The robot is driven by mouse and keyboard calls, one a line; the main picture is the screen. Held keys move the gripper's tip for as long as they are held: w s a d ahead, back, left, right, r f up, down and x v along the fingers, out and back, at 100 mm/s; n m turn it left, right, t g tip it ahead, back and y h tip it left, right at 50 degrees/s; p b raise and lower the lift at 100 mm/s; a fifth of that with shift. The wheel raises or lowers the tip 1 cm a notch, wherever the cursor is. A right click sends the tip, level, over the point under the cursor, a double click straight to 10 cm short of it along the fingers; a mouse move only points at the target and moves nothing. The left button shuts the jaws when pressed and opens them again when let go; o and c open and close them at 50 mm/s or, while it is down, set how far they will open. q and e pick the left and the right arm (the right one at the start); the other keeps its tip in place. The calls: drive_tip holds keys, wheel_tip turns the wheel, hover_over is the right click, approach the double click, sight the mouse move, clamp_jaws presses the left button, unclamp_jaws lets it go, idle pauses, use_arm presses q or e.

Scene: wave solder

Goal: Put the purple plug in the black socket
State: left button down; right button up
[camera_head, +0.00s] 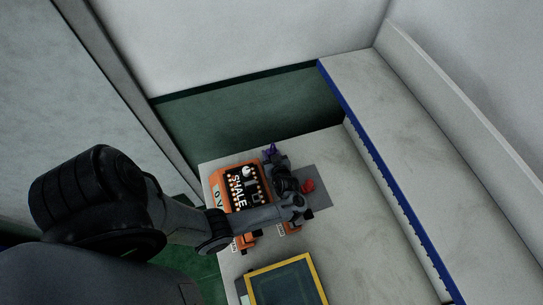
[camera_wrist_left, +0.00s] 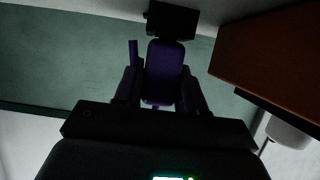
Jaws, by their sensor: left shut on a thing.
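The purple plug (camera_head: 270,149) is at the back edge of the worktop, beside the orange unit. It also shows in the left wrist view (camera_wrist_left: 165,68), upright in the picture between the two dark fingers. My left gripper (camera_wrist_left: 161,92) is shut on it. In the head view my left gripper (camera_head: 275,158) reaches over the worktop from the left, with the plug at its tip. A black block (camera_wrist_left: 172,20) sits at the plug's far end in the wrist view; I cannot tell whether it is the black socket or part of the plug. My right gripper is not in view.
The orange unit (camera_head: 215,181) with a dark lettered panel stands left of my gripper; its orange side (camera_wrist_left: 270,52) is close in the wrist view. A red knob (camera_head: 308,185) is right of the gripper. A yellow-framed panel (camera_head: 310,270) lies in front. The worktop (camera_head: 370,235) is clear at right.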

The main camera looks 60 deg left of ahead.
use_arm(q)
drive_tip(key=shift+r, duration=0.1)
drive_tip(key=shift+f, duration=0.25)
drive_tip(key=c, duration=0.7)
unclamp_jaws()
drive_tip(key=shift+r, duration=0.1)
drive_tip(key=shift+o, duration=0.2)
drive_tip(key=shift+r, duration=0.1)
